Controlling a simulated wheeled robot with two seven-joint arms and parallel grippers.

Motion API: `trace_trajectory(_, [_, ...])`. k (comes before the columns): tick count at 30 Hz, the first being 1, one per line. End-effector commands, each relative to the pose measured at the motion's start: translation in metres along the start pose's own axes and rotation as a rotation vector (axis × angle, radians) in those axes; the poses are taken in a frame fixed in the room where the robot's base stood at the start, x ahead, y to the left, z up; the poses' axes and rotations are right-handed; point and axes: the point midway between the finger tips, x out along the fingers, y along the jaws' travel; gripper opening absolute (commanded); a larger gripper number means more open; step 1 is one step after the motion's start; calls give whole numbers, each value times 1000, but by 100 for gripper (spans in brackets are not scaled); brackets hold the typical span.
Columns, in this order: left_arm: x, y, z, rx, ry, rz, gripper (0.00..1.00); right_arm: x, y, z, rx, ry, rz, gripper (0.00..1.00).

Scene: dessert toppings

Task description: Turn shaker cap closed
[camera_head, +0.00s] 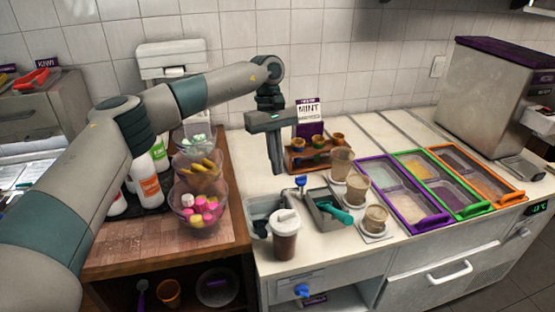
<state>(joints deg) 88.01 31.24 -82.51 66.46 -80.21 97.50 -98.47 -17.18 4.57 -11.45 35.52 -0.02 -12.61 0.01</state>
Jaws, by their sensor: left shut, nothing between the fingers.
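A dark brown container with a white cap (285,236), which looks like the shaker, stands upright near the counter's front edge in the head view. I cannot tell from here how far its cap is turned. My left gripper (277,170) hangs above and behind it, fingers pointing down, shut and empty. It is apart from the cap. My right gripper is not in view.
A small sink (262,208) and a grey tray with a teal-handled tool (335,212) lie beside the container. Cups (356,187) stand to the right, before purple, green and orange topping trays (432,221). Stacked bowls (199,215) and bottles stand left.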

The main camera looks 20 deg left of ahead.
Motion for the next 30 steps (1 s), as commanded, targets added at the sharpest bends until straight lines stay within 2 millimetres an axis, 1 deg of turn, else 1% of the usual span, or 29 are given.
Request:
trace_trajectory(1, [5, -1, 1, 0, -2, -2, 0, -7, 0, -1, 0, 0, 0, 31])
trace_trajectory(5, [26, -1, 1, 0, -2, -4, 0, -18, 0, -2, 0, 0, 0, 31])
trace_trajectory(13, [74, -1, 2, -1, -3, -3, 0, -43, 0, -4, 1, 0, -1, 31])
trace_trajectory(18, [77, -1, 21, 3, -1, -2, 0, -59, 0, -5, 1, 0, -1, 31])
trace_trajectory(21, [81, 0, 29, 2, -1, -1, 0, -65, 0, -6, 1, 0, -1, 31])
trace_trajectory(25, [84, 0, 36, 0, 0, -1, 0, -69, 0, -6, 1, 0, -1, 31])
trace_trajectory(30, [86, 0, 39, 0, 0, 0, 0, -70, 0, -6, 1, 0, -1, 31])
